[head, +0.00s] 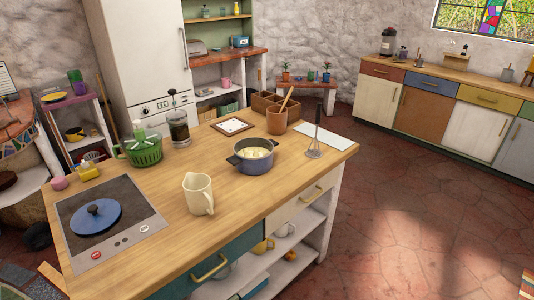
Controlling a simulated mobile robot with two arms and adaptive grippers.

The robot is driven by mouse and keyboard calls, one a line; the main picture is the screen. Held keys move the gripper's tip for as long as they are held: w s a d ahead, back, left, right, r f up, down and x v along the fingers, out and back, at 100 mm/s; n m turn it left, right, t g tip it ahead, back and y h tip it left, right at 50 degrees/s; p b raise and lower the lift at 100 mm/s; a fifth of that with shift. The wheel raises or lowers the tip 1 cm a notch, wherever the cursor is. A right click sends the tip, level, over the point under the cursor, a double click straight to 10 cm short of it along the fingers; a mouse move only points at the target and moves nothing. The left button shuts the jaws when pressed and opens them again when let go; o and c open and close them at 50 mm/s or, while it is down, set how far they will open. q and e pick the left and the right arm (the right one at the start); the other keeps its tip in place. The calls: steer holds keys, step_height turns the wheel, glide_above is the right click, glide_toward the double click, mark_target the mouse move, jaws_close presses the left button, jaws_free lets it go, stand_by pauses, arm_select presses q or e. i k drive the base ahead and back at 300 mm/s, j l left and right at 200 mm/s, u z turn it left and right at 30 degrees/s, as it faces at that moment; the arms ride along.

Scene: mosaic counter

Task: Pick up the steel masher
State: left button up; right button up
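The steel masher (316,135) stands upright at the right end of the wooden island counter, its wide head down and its dark handle up. It is to the right of a blue pot (254,163) with pale contents, apart from it. A white sheet or board (338,138) lies flat just behind and to the right of the masher. Neither of my grippers is in the head view.
The wooden island (160,218) also bears a cream pitcher (199,194), a utensil crock (277,121), a French press (179,127), a green basket (143,151) and a cooktop (130,233). Open tiled floor (420,225) lies to the right.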

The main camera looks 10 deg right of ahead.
mark_target(319, 106)
steer(key=i+l+u, duration=0.15)
steer(key=l, duration=0.25)
steer(key=i+l+u, duration=0.2)
steer(key=l, duration=0.2)
steer(key=l+u, duration=0.15)
steer(key=l, duration=0.25)
steer(key=i+l+u, duration=0.2)
steer(key=l, duration=0.25)
